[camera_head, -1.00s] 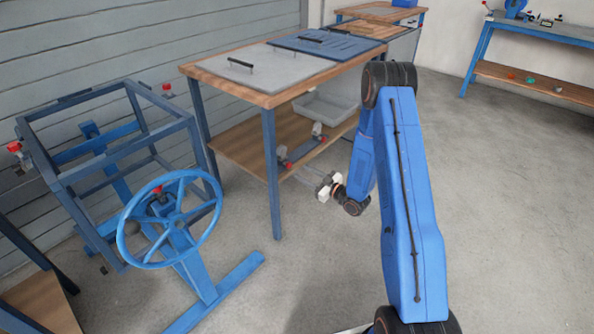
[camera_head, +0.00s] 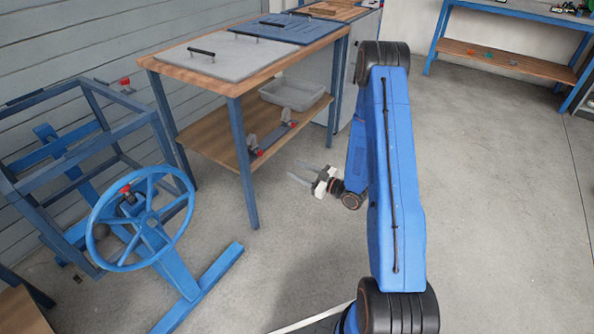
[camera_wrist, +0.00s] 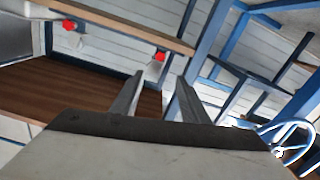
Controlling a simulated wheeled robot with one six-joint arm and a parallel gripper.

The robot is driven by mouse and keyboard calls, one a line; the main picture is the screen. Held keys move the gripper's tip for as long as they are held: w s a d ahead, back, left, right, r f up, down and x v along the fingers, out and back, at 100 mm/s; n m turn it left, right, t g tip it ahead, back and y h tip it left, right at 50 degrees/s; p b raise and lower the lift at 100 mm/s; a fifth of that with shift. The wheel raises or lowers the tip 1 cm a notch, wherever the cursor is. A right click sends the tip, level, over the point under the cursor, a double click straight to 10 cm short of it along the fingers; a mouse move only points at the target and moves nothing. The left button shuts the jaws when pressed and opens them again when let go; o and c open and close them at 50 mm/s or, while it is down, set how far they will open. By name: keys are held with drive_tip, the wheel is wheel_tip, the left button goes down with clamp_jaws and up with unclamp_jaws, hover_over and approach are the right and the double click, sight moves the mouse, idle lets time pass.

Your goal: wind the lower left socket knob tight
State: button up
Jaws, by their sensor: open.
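Red knobs sit on the blue tubular frame (camera_head: 65,158) at the left of the head view. One red knob (camera_head: 125,82) is at the frame's top corner and another red knob (camera_head: 125,189) shows at the blue handwheel (camera_head: 140,218). I cannot tell which is the lower left socket knob; part of the frame is cut off at the left edge. My gripper (camera_head: 298,171) is open and empty, in front of the workbench and well to the right of the frame. In the wrist view its two fingers (camera_wrist: 160,78) stand apart with nothing between them.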

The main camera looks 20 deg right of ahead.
sight(261, 154)
drive_tip(key=x, duration=1.6)
drive_tip(key=shift+w+a, duration=0.2)
drive_tip(key=shift+w, duration=0.1)
clamp_jaws()
